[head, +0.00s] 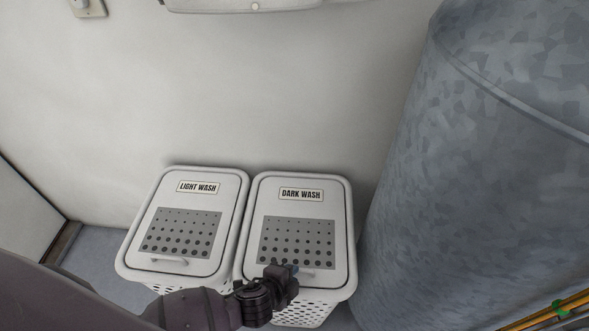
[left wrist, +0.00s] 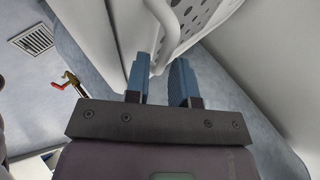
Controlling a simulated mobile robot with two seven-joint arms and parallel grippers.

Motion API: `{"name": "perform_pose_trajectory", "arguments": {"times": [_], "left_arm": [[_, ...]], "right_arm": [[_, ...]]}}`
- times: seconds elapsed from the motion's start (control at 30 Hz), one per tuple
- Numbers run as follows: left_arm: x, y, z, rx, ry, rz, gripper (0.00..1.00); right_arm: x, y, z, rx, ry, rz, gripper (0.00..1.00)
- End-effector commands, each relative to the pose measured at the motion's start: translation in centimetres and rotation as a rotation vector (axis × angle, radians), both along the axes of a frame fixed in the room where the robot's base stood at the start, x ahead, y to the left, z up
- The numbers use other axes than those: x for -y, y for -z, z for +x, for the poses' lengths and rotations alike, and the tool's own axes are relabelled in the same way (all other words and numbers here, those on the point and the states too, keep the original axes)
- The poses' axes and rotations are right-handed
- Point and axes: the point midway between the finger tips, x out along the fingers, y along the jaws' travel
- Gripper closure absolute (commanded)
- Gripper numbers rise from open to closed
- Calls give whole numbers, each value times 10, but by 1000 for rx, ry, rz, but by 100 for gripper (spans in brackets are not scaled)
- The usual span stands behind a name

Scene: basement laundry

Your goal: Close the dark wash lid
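The white dark wash lid (head: 318,212), with its label and dotted panel, lies flat on the right-hand basket and looks shut, level with its neighbour. Its pale handle (head: 304,272) is at the front edge, partly hidden by my left gripper (head: 284,270). A curved white handle also shows in the left wrist view (left wrist: 172,38), just beyond the fingertips. In that view the two blue fingers of my left gripper (left wrist: 160,68) stand apart with nothing clearly held between them. Whether a finger touches the handle or lid I cannot tell. My right gripper is not in view.
The light wash basket (head: 196,214) stands close on the left, its lid down. A large grey metal cylinder (head: 470,190) stands close on the right. The wall is behind. A red-handled tap (left wrist: 72,82) and a floor vent (left wrist: 36,39) show in the left wrist view.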

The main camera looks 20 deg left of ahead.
Motion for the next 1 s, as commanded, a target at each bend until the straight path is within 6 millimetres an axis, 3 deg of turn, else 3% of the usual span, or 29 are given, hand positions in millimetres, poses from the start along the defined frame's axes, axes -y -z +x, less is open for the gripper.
{"name": "perform_pose_trajectory", "arguments": {"times": [0.03, 0.4, 1.0], "left_arm": [[0, -17, 5, 13, 4, -1, 77], [-4, -79, 24, 24, 4, -2, 77], [-16, -163, 67, 20, 3, -5, 77]], "right_arm": [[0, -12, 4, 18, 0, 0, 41], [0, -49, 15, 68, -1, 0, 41], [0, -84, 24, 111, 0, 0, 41]]}}
